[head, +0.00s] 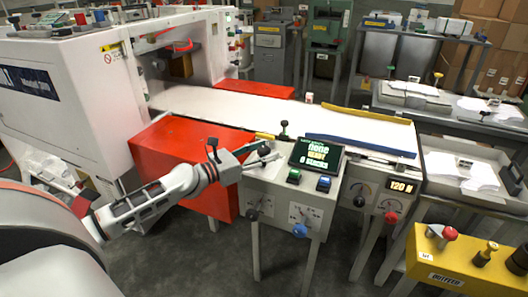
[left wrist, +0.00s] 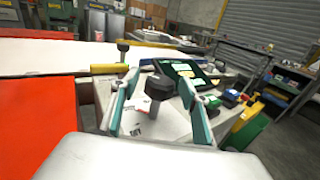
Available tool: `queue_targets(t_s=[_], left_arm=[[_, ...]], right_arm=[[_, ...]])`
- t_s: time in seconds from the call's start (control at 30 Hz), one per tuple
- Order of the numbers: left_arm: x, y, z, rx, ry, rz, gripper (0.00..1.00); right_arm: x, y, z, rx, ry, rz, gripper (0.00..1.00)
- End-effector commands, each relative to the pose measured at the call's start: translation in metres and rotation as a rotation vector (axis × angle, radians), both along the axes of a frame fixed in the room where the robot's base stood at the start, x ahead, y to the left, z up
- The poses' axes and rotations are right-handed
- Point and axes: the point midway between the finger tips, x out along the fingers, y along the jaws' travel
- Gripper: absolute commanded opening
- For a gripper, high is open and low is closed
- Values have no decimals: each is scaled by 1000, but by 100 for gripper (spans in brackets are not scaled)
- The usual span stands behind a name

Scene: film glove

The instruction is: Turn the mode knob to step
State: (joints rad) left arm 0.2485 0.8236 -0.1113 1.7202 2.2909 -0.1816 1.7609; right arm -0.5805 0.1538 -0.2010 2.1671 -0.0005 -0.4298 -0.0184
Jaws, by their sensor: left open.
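A black knob (left wrist: 158,86) on a short stem stands over a white label on the pale control cabinet (head: 272,190); I take it for the mode knob. In the left wrist view it lies between the two teal-lined fingers of my left gripper (left wrist: 157,92), with gaps seen on both sides. In the head view my left gripper (head: 267,154) is above the cabinet top's left part, left of the display, and hides most of the knob. The display (head: 316,155) reads "none", "ready" and "0 stacks". The knob's setting is not readable. My right gripper is not in view.
Green (head: 294,176) and blue (head: 324,184) buttons sit below the display. A black knob (head: 252,215) and a blue knob (head: 300,230) are on the cabinet front. A black-topped post (head: 284,128) stands behind my gripper. A red box (head: 180,150) is left; a yellow box (head: 440,268) is right.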

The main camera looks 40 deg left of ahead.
Motion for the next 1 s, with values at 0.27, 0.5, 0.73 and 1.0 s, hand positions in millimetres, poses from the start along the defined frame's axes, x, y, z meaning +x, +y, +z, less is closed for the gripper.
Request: queue_targets(t_s=[0.27, 0.5, 0.73, 1.0], left_arm=[[-10, 4, -1, -1, 3, 0, 45], [-42, 15, -2, -2, 3, 1, 45], [-76, 27, -2, -1, 3, 1, 45], [-106, 37, -1, -1, 1, 0, 45]], right_arm=[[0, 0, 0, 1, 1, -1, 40], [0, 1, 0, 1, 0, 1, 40], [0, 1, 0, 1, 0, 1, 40], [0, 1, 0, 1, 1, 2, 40]])
